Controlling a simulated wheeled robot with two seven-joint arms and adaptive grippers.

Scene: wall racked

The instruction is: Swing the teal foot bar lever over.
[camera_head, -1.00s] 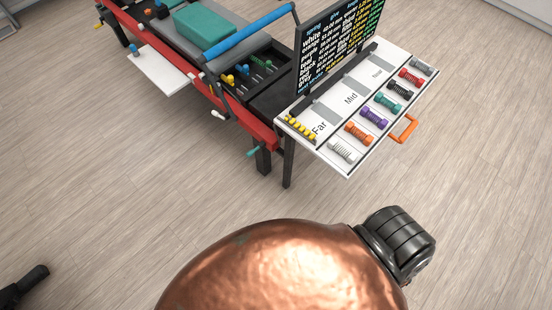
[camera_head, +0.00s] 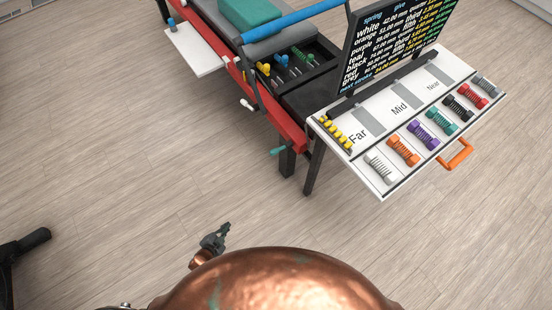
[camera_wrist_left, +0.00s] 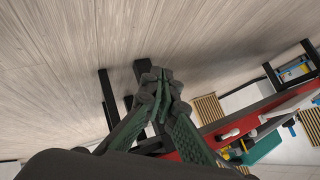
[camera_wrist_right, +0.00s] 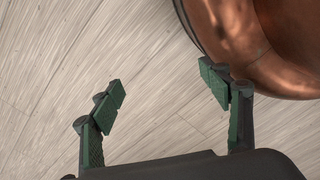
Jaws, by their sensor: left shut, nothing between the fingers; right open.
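The teal foot bar lever (camera_head: 279,151) is a small teal handle at the near end of the red-framed bench, low beside a black leg. My left gripper (camera_head: 221,232) is shut and empty over the floor, nearer to me than the lever and apart from it. In the left wrist view its closed fingers (camera_wrist_left: 160,84) lie in front of the bench's legs; I cannot make out the lever there. My right gripper (camera_wrist_right: 163,84) is open and empty above bare floor in its wrist view; it does not show in the head view.
A white shelf (camera_head: 362,126) with several coloured springs and an orange handle (camera_head: 456,154) juts out right of the lever, on a black leg. A black sign (camera_head: 392,48) stands on it. A black object (camera_head: 25,246) is at the left edge. Floor before the bench is clear.

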